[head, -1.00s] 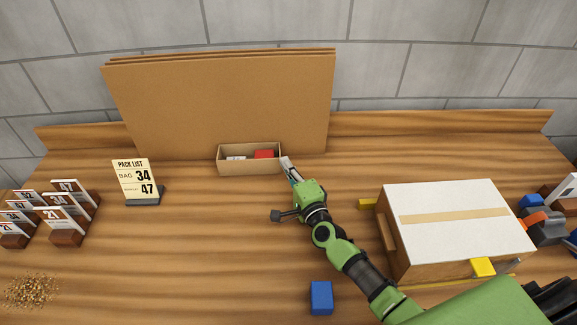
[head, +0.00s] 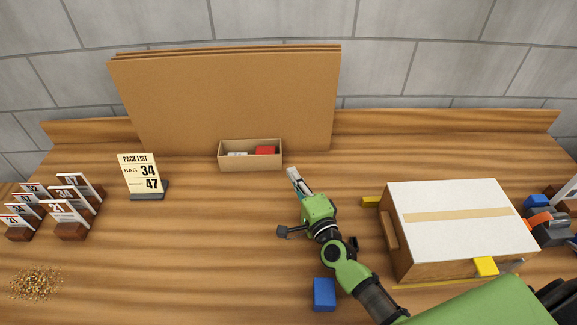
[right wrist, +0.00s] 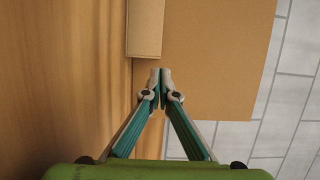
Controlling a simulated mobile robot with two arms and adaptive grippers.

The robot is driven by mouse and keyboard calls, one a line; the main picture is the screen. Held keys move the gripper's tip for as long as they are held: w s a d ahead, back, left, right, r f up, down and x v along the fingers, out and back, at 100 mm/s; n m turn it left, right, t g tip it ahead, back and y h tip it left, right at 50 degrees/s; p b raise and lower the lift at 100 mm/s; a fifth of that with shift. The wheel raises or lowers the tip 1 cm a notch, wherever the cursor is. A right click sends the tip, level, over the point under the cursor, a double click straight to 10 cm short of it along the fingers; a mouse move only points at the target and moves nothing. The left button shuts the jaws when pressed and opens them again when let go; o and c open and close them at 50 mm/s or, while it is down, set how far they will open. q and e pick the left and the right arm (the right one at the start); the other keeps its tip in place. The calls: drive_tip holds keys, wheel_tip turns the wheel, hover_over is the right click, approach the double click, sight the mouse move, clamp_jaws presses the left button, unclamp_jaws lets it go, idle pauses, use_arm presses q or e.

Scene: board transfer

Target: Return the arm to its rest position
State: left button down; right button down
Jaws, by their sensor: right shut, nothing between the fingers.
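My right arm (head: 344,262) is green and black and reaches in from the lower right over the table. My right gripper (head: 292,174) is shut and empty, just to the right of and in front of the small open cardboard box (head: 250,162). In the right wrist view the two fingertips (right wrist: 160,78) meet, and the box's side (right wrist: 145,35) shows beyond them with a gap. My left gripper does not show in any view.
Cardboard sheets (head: 225,100) lean at the back. A white-topped carton (head: 455,245) stands right of my arm. A blue block (head: 324,294) lies close beside the arm. A pack list sign (head: 140,174) and number cards (head: 65,212) stand left.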

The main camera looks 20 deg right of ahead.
drive_tip(key=shift+s, duration=0.6)
